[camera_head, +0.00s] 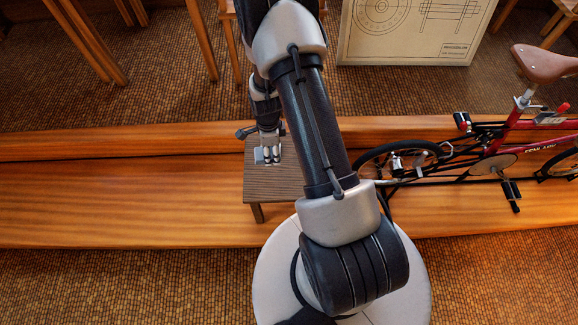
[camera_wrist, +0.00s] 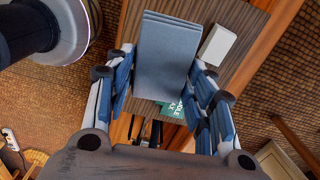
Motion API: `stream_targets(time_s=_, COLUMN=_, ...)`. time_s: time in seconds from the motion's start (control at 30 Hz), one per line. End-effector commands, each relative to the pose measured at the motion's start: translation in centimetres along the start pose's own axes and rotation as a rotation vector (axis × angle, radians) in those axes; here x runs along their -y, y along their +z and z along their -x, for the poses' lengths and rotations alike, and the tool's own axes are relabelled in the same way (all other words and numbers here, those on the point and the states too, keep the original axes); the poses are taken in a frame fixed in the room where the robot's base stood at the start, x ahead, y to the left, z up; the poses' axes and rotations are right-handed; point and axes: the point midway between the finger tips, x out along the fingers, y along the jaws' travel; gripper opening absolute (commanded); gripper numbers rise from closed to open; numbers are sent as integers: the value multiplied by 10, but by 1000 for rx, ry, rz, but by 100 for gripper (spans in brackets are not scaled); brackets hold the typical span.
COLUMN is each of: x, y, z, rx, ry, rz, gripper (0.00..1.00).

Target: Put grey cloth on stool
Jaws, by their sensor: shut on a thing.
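The grey cloth (camera_wrist: 165,55) is a folded, flat blue-grey block in the wrist view. It sits between the two fingers of my gripper (camera_wrist: 163,80), which is shut on it. Behind it is the dark striped wooden top of the stool (camera_wrist: 245,18). In the head view my gripper (camera_head: 268,155) is over the stool (camera_head: 275,182), partly in front of its top. Whether the cloth touches the stool top or is just above it, I cannot tell. My arm hides the stool's right side in the head view.
A small white block (camera_wrist: 217,45) lies on the stool beside the cloth. A green lettered item (camera_wrist: 172,109) shows partly below the cloth. A red bicycle (camera_head: 500,150) is close to the right of the stool. A drawing board (camera_head: 405,30) stands behind. The wooden platform (camera_head: 110,205) is clear at left.

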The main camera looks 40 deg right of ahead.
Motion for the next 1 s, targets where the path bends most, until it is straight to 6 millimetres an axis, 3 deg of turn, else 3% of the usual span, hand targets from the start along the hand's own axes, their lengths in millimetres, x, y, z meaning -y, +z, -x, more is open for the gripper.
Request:
stream_targets(time_s=0.5, x=-1, y=-1, z=-128, rx=-1, ry=4, rz=-13, gripper=29)
stream_targets(time_s=0.63, x=-1, y=-1, z=-149, rx=-1, ry=2, rz=-13, gripper=29)
stream_targets(time_s=0.87, x=-1, y=-1, z=-164, rx=0, ry=1, rz=-12, gripper=29)
stream_targets(time_s=1.0, x=-1, y=-1, z=-186, rx=0, ry=2, rz=-12, gripper=29)
